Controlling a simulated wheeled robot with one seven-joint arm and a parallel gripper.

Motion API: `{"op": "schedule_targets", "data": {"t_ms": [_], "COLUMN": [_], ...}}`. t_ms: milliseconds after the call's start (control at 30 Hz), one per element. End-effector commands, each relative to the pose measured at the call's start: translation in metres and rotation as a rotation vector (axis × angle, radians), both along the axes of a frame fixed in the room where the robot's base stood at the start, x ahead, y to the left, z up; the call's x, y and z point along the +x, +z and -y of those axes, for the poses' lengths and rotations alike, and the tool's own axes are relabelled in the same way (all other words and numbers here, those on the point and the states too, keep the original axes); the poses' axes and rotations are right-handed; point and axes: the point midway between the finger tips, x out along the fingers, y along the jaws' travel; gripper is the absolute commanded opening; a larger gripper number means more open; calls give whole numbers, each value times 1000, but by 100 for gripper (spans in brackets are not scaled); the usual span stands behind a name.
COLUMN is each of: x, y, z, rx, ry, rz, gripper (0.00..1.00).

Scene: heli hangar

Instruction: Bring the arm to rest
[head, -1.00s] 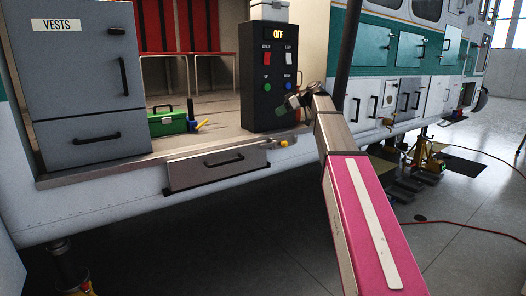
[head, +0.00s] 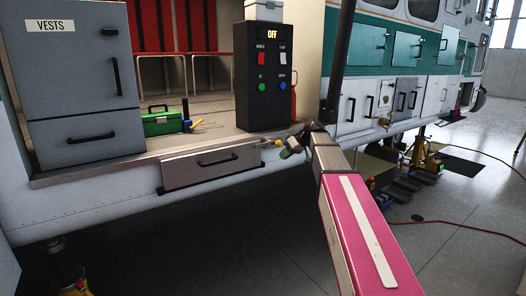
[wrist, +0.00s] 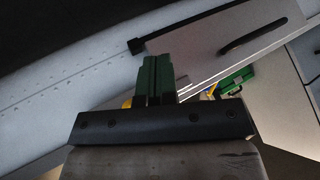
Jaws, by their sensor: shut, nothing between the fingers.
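My arm with its pink and metal links reaches from the lower right of the head view towards the helicopter's side. My gripper (head: 285,152) is at its far end, small and partly blurred, just in front of the cabin sill near the right end of the drawer. In the wrist view my gripper's two green fingers (wrist: 156,78) are together, with nothing between them. The drawer (head: 213,165) under the sill is grey with a black handle and appears shut; it also shows in the wrist view (wrist: 215,45).
A black control box (head: 262,110) marked OFF stands on the cabin floor. A green toolbox (head: 163,122) sits left of it, beside a grey VESTS cabinet (head: 85,85). A dark post (head: 339,60) rises behind my arm. Open hangar floor (head: 470,215) lies to the right.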

Motion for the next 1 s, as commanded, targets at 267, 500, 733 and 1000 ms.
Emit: {"op": "schedule_targets", "data": {"t_ms": [267,500,733,1000], "x": [-75,-147,-221,-271], "y": [-134,-226,-291,-325], "z": [23,48,73,91], "rx": [-177,-341,-499,-605], "ry": [-236,-433,-605,-719], "rz": [-214,-350,-432,-463], "gripper": [0,0,0,0]}}
